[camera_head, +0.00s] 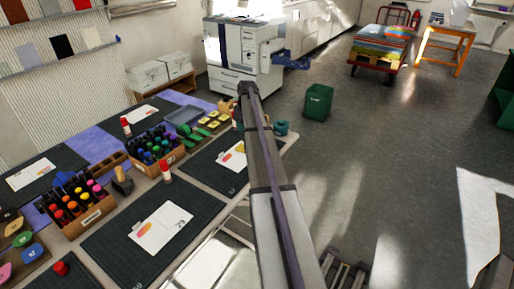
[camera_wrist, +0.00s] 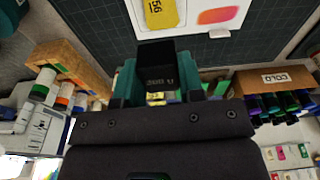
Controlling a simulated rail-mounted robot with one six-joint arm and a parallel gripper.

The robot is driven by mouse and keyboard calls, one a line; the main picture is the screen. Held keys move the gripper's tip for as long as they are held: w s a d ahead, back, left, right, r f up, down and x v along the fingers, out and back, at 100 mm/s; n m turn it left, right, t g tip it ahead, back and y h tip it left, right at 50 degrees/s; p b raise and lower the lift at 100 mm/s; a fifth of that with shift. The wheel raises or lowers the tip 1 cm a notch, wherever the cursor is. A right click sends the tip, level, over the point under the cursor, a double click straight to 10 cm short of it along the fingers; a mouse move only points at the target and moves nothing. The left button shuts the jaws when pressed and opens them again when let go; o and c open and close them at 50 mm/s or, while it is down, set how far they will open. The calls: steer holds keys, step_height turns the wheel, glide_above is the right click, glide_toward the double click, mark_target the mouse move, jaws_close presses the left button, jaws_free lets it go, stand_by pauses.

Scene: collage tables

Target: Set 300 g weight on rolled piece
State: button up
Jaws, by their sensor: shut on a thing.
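In the wrist view, my gripper (camera_wrist: 158,88) is shut on a small black weight (camera_wrist: 157,66), with a teal finger on each side. Pale lettering on the weight looks like 300 and a unit. Beyond it lies a white card (camera_wrist: 219,15) on a dark mat, with a yellow numbered piece (camera_wrist: 162,13) and an orange-red shape on it. The weight looks apart from the card, but the gap is hard to judge. The card (camera_head: 232,158) also shows in the head view, partly behind my arm. I cannot tell which piece is the rolled one.
A box labelled COLD (camera_wrist: 284,77) holds dark bottles; in the head view this box (camera_head: 165,159) stands beside the mat. A warm-coloured bottle box (camera_head: 88,216), a glue stick (camera_head: 165,173) and another mat with a card (camera_head: 160,227) are nearer. A green bin (camera_head: 318,102) stands on the floor.

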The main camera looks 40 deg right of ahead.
step_height(320, 180, down, 10)
steer(key=b, duration=1)
steer(key=shift+a+f, duration=0.1)
steer(key=shift+f, duration=0.15)
steer(key=shift+r, duration=0.3)
steer(key=shift+f, duration=0.2)
steer(key=o, duration=1.1)
steer(key=r+p, duration=0.4)
steer(key=s+r+p, duration=0.1)
steer(key=r+p, duration=0.7)
steer(key=shift+s+r+p, duration=0.15)
steer(key=shift+r+p, duration=0.15)
steer(key=shift+p, duration=0.05)
steer(key=shift+d+f, duration=0.15)
steer(key=shift+d, duration=0.05)
